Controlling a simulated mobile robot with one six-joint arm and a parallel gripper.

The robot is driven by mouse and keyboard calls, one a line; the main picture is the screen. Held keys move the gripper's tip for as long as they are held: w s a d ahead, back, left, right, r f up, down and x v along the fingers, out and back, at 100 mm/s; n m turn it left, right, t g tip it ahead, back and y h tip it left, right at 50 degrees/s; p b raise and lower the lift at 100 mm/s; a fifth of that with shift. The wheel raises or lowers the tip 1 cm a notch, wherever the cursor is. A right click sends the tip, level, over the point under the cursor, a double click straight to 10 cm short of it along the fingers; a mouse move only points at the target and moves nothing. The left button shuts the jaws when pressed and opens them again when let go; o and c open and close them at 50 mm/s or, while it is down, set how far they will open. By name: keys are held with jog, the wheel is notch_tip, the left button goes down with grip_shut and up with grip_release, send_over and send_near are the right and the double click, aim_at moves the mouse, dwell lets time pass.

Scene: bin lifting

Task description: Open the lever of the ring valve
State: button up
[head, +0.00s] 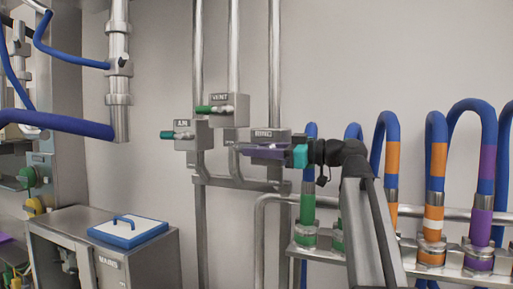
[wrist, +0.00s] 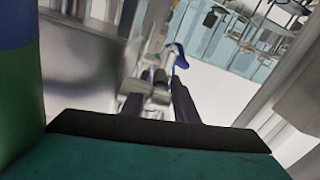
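The ring valve is a grey box (head: 263,134) labelled RING on the wall pipes in the head view. A purple lever (head: 262,152) shows just below its label. My gripper (head: 287,152) is at the right side of this valve, with its teal body and black wrist joint to the right. Its fingertips overlap the valve and lever in the picture, so I cannot tell whether they touch the lever or are open.
The AIR valve (head: 190,134) and VENT valve (head: 229,107), both with green levers, sit left of the ring valve. Blue hoses (head: 387,128) with coloured bands stand at the right, close to my arm. A metal cabinet (head: 110,262) labelled MAINS is at lower left.

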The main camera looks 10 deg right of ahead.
jog(key=shift+a, duration=0.1)
jog(key=shift+c, duration=0.3)
grip_shut()
